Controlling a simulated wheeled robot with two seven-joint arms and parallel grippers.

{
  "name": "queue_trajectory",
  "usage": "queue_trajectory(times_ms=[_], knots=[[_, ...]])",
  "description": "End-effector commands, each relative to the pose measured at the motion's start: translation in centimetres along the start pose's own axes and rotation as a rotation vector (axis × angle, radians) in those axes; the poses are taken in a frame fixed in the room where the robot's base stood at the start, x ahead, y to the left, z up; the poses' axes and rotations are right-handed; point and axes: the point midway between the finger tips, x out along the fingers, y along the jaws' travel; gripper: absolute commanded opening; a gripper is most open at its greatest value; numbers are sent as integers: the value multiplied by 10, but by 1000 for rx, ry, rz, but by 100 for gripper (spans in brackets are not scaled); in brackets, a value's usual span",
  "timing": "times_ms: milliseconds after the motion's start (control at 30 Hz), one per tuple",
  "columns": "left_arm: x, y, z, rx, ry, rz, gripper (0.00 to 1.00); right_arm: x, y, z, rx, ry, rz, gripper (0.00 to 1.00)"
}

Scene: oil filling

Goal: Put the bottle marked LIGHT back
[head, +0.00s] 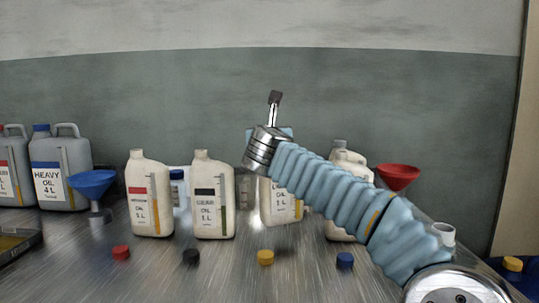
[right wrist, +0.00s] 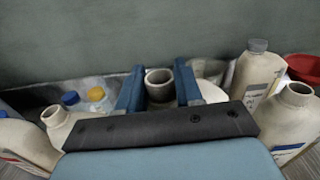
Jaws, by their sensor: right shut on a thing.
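My right gripper (right wrist: 160,78) is shut on the neck of an uncapped cream bottle (right wrist: 160,92) in the right wrist view. In the head view my right arm covers most of this bottle (head: 275,207), and a yellow label edge shows. Whether its base touches the table is unclear. To its left stand a cream bottle with a black-banded label (head: 213,205) and one with a red-banded label (head: 150,205). Another cream bottle (head: 340,228) is partly hidden behind my arm. I cannot read LIGHT on any label. My left gripper is out of view.
Large grey HEAVY OIL jugs (head: 60,165) stand at the left, beside a blue funnel (head: 93,184). A red funnel (head: 398,175) is at the right. Red (head: 121,252), black (head: 191,256), yellow (head: 265,257) and blue (head: 345,260) caps lie along the front. A wall closes the back.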

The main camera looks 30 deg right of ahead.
Motion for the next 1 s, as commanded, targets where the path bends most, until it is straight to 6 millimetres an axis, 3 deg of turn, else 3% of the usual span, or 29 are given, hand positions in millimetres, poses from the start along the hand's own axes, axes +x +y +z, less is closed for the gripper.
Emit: queue_trajectory(times_ms=[200, 500, 933, 967, 1000], knots=[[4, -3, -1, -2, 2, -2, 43, 15, 3, -19, -3, 0, 0, 0], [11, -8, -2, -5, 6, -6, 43, 13, 4, -44, -2, -2, 0, 0], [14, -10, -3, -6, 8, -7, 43, 13, 5, -49, -1, -2, 0, 0], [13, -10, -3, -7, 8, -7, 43, 14, 5, -50, -1, 1, 0, 38], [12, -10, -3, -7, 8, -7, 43, 14, 5, -49, -1, 1, 0, 44]])
